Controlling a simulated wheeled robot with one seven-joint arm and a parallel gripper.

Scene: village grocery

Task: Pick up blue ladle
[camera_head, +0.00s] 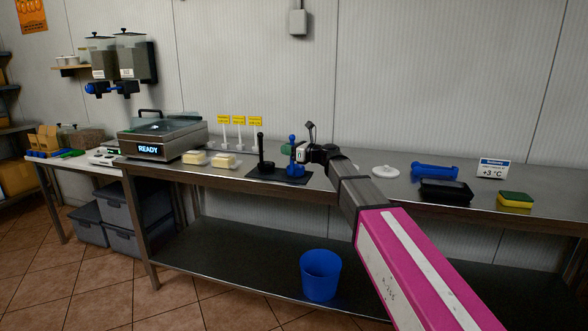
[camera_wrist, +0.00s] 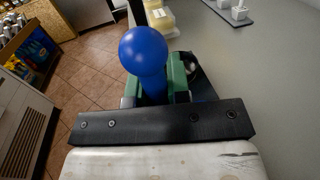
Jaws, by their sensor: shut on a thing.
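The blue ladle (camera_head: 293,167) stands upright on a dark mat (camera_head: 258,174) on the steel counter. My gripper (camera_head: 297,150) reaches it from the right and is shut on its shaft. In the wrist view, the ladle's round blue knob (camera_wrist: 144,50) stands out above my green-padded fingers.
A black ladle-like tool (camera_head: 261,150) stands on the mat just left. Wrapped pale blocks (camera_head: 226,160), a scale (camera_head: 162,135) and small yellow signs (camera_head: 238,120) are further left. A white lid (camera_head: 385,171), black tray (camera_head: 446,191) and sponge (camera_head: 515,199) lie right. A blue bucket (camera_head: 320,277) stands below.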

